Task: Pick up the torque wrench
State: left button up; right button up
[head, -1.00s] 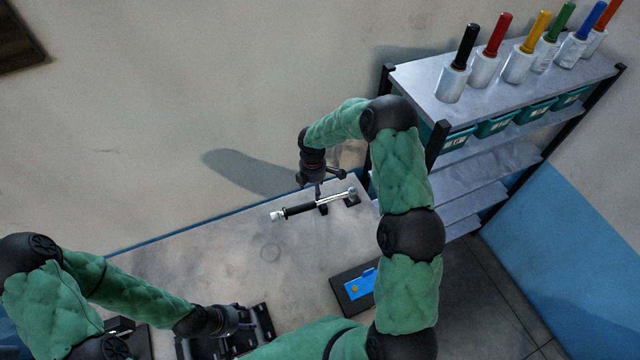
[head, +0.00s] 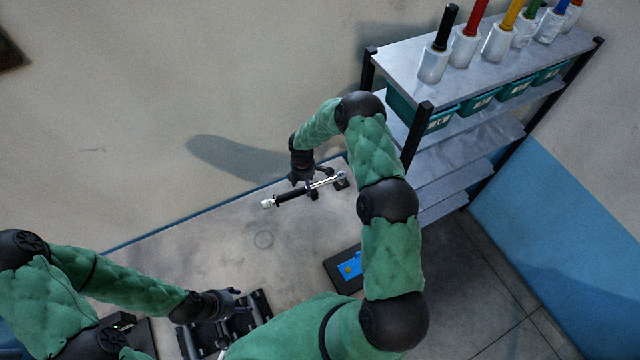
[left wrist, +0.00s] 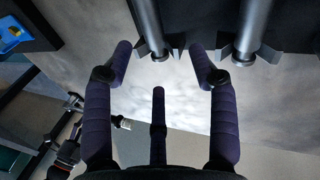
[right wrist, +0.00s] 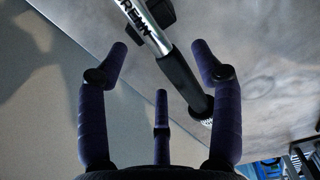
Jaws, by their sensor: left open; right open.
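The torque wrench (head: 295,192) has a black grip and a bright metal shaft. It lies slantwise on dark supports near the back edge of the grey table. My right gripper (head: 315,178) is open right beside it at its middle. Contact cannot be made out. My left gripper (head: 238,300) is open and empty over a dark rack at the table's front; it also shows in the left wrist view (left wrist: 160,50).
The dark rack (head: 262,305) holds metal cylinders (left wrist: 255,30). A dark tray with a blue piece (head: 350,268) lies at the table's right edge. A shelf unit (head: 455,80) with wrapped rolls and teal bins stands to the right. The middle of the table (head: 225,235) is clear.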

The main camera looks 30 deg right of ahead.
jog(key=shift+f, duration=1.05)
grip_shut()
jog(key=shift+w+r, duration=0.1)
jog(key=shift+r, duration=0.1)
